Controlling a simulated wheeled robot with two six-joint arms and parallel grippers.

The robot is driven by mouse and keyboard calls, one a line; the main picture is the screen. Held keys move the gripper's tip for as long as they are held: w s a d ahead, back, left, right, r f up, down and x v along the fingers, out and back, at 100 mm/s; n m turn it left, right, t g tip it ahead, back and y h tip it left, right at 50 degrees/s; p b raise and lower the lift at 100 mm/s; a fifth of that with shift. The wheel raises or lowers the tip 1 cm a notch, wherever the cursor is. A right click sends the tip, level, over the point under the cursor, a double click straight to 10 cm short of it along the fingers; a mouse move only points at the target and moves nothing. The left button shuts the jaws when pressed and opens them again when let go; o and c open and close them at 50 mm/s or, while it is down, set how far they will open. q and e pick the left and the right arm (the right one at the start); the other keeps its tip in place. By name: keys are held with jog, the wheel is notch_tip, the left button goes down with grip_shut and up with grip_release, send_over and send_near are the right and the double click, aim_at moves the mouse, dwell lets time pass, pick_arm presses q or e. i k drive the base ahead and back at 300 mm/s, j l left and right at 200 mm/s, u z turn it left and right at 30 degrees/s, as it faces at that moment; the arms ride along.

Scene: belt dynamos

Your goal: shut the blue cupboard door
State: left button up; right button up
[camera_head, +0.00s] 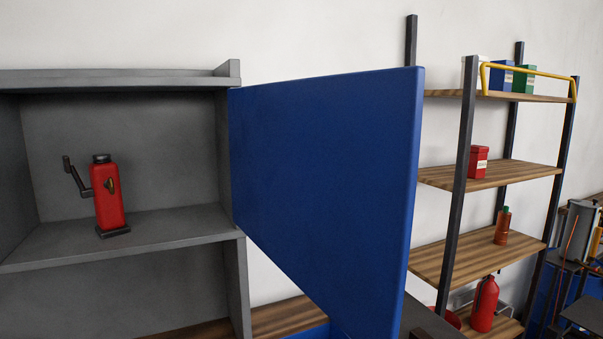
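The blue cupboard door (325,175) stands wide open, swung out from the right side of the grey cupboard (150,230). Its hinged edge meets the cupboard's right wall, and its free edge points towards me on the right. The cupboard's front is open, with its shelf and back panel showing. A red device with a black side crank (108,200) stands upright on the shelf. Neither of my grippers shows in the head view.
Right of the door is an open rack with wooden shelves (490,174). It holds a red tin (478,162), an orange-brown bottle (502,226) and a fire extinguisher (483,305). A wooden surface (285,318) shows below the door. Machinery (578,232) stands at the far right.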

aim_at(324, 168)
jog(key=i+l+u, duration=0.1)
jog(key=l, duration=0.25)
jog(key=i+l+u, duration=0.1)
jog(key=i+l, duration=0.15)
jog(key=l, duration=0.15)
jog(key=i+l+u, duration=0.1)
jog(key=l, duration=0.25)
jog(key=i+l+u, duration=0.1)
jog(key=l, duration=0.3)
jog(key=u, duration=1)
jog(key=k+j, duration=0.45)
jog(key=j+u, duration=0.05)
jog(key=j, duration=0.05)
